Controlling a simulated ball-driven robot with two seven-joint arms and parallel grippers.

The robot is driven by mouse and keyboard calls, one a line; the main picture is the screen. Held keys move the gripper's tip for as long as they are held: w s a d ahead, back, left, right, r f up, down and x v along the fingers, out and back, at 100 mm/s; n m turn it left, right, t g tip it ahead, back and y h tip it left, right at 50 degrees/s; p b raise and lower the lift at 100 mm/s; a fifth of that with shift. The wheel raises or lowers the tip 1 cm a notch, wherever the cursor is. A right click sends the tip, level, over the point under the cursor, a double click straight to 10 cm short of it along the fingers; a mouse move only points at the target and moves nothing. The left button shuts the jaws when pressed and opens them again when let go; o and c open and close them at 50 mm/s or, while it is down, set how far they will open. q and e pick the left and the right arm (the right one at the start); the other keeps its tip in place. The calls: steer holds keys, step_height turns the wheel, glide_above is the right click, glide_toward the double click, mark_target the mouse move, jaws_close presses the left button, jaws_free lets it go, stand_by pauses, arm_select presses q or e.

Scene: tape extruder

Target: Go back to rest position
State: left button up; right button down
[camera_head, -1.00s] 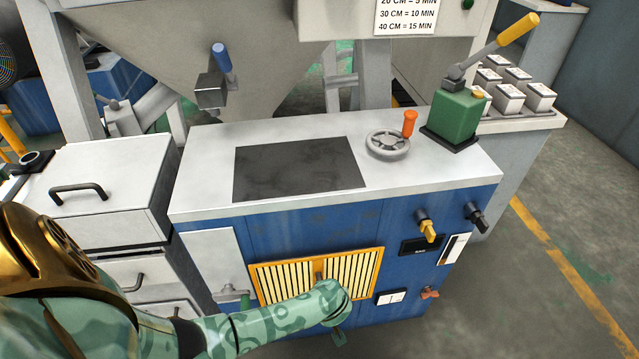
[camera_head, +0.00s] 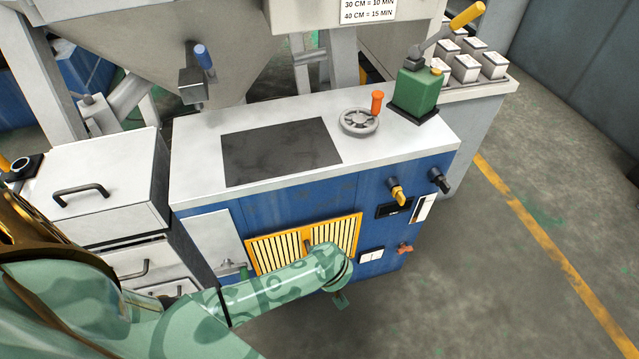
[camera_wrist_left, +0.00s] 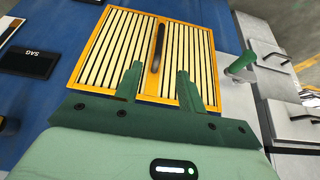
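My left arm comes in from the lower left in the head view and ends in front of the machine's yellow slatted grille (camera_head: 290,245). Its gripper is mostly hidden behind the forearm there. In the left wrist view my left gripper (camera_wrist_left: 160,80) has its two green fingers apart, with nothing between them. The grille (camera_wrist_left: 105,45) and its dark upright handle (camera_wrist_left: 157,47) lie beyond the fingertips; the gap to them is hard to judge. My right gripper is in neither view.
The blue cabinet (camera_head: 285,205) with a white top carries a handwheel (camera_head: 358,122) and a green lever box (camera_head: 413,92). Grey drawers (camera_head: 90,215) stand close on the left. A green handle (camera_wrist_left: 242,62) sits beside the grille. Open floor (camera_head: 500,270) lies to the right.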

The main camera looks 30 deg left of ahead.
arm_select(q)
steer(key=w+a+r+n+t+y, duration=0.2)
steer(key=w+a+r+t, duration=0.25)
steer(key=w+t, duration=0.4)
steer(key=s+d+f+m+g+h+p, duration=0.1)
steer(key=s+d+f+m+g+h, duration=0.2)
steer(key=s+f+m, duration=0.5)
steer(key=s+d+f+m+g+h+p, duration=0.1)
steer(key=s+d+f+m+g+h, duration=0.25)
steer(key=s+f, duration=0.7)
steer(key=s+a+f+m+g, duration=0.1)
steer(key=s+g, duration=0.1)
steer(key=s, duration=0.9)
steer(key=s+a+f+m+g+p, duration=0.1)
steer(key=s+a+f, duration=0.1)
steer(key=s, duration=0.8)
steer(key=s+a+f+m+g+p, duration=0.1)
steer(key=s+m+g, duration=0.1)
steer(key=s, duration=0.9)
steer(key=shift+s+a+f+g, duration=0.25)
steer(key=shift+s+f+g, duration=0.05)
steer(key=shift+f, duration=0.1)
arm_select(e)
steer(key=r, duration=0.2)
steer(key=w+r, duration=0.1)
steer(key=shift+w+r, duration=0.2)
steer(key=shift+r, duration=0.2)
